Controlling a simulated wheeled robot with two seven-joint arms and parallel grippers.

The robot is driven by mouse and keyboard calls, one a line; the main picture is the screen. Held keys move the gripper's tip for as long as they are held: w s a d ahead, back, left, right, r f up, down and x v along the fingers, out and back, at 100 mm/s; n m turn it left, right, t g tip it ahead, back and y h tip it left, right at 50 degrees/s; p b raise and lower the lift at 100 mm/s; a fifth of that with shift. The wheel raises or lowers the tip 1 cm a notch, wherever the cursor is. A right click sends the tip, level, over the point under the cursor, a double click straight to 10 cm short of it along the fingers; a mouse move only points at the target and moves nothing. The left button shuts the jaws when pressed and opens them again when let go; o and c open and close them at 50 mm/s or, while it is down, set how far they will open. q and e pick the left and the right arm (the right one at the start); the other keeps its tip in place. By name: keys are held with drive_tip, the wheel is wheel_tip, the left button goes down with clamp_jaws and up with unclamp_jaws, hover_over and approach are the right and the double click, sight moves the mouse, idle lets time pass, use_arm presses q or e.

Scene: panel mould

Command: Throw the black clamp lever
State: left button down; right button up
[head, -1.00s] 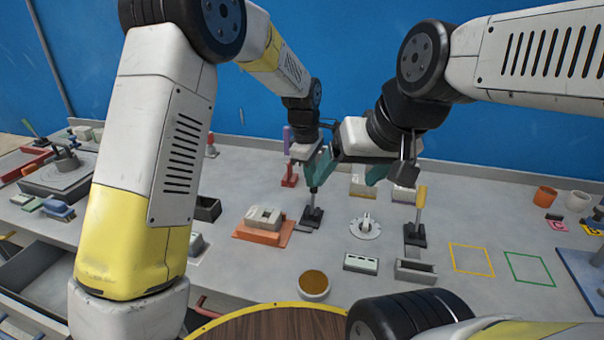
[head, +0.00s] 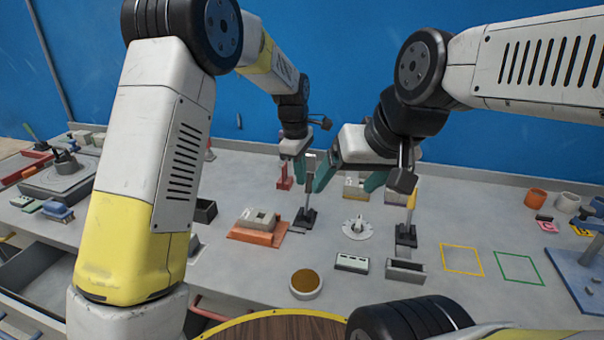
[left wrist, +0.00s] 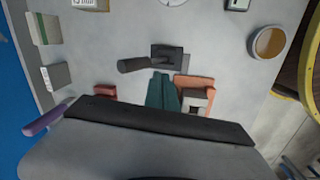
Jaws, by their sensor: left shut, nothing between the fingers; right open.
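The black clamp lever (head: 309,188) stands roughly upright on its dark base in the middle of the bench. In the left wrist view its thick dark handle (left wrist: 133,65) extends left from the base. My left gripper (head: 299,172) is just left of the handle in the head view. Its teal fingers (left wrist: 163,90) are shut and empty, close to the lever's base in the wrist view; I cannot tell whether they touch it. My right gripper (head: 348,184) is open and empty, its fingers spread right of the lever's upper end.
An orange block with a beige piece (head: 258,228) lies left of the lever. A white round fixture (head: 356,229) and a round cup (head: 305,284) are nearby.

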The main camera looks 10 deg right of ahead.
use_arm(q)
wheel_tip(320, 180, up, 10)
drive_tip(key=shift+w+a, duration=0.3)
drive_tip(key=shift+w, duration=0.15)
drive_tip(key=s+a+r+m+t+h, duration=0.1)
drive_tip(key=s+a+r+m, duration=0.3)
drive_tip(key=a, duration=0.3)
drive_tip(key=s+a+r+m+t, duration=0.1)
drive_tip(key=s+a+r, duration=0.3)
drive_tip(key=s+a, duration=0.35)
drive_tip(key=s+a+f+m+t, duration=0.1)
drive_tip(key=s+a+m, duration=0.2)
drive_tip(key=s, duration=0.5)
drive_tip(key=s+a+f+m+t, duration=0.2)
drive_tip(key=s+a+m, duration=0.2)
drive_tip(key=s+a, duration=0.2)
drive_tip(key=s, duration=0.2)
drive_tip(key=shift+s+f, duration=0.2)
drive_tip(key=shift+s, duration=0.2)
